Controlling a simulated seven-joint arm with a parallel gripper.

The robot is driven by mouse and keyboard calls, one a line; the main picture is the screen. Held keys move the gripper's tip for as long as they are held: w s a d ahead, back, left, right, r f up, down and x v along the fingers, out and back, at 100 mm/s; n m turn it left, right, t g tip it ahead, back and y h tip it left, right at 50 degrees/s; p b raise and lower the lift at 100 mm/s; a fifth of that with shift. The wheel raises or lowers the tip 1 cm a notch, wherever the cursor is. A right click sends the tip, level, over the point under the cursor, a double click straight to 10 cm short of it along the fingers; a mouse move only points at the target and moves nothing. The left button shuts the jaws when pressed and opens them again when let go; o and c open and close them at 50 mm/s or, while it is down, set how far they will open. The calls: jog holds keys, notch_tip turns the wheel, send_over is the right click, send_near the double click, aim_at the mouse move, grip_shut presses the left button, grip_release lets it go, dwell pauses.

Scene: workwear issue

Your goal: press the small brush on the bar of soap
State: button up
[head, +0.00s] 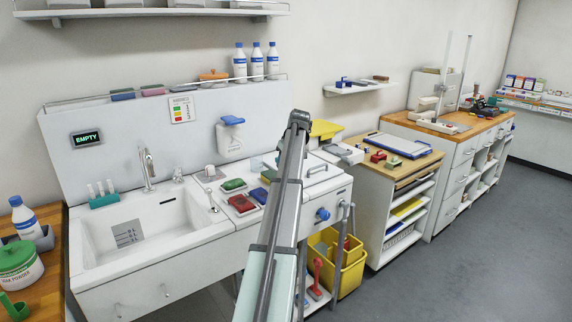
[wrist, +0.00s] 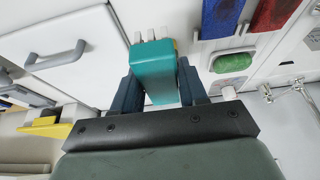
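My gripper (wrist: 155,76) is shut on a teal block with short white tufts, which looks like the small brush (wrist: 154,62), in the wrist view. The tufts point away from my gripper. A rounded green bar, likely the bar of soap (wrist: 232,62), lies to the right of the brush in the wrist view, apart from it. In the head view the green bar (head: 233,184) lies on the counter right of the sink. My arm hides my gripper and the held brush in the head view.
A red block (head: 241,203) and a blue block (head: 259,194) sit in front of the green bar. The sink (head: 130,262), with its tap (head: 147,170) and a teal rack (head: 104,201), is to the left. A white dispenser (head: 229,140) hangs on the wall panel behind.

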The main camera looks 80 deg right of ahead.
jog(key=c, duration=0.4)
jog(key=w+n+y, duration=0.1)
jog(key=w+n, duration=0.2)
jog(key=w, duration=0.4)
jog(key=w+n+t+y, duration=0.1)
jog(key=w+n, duration=0.2)
jog(key=w, duration=0.4)
jog(key=w+n+y, duration=0.1)
jog(key=w+n, duration=0.2)
jog(key=w, duration=0.4)
jog(key=shift+w+r, duration=0.1)
jog(key=shift+w, duration=0.2)
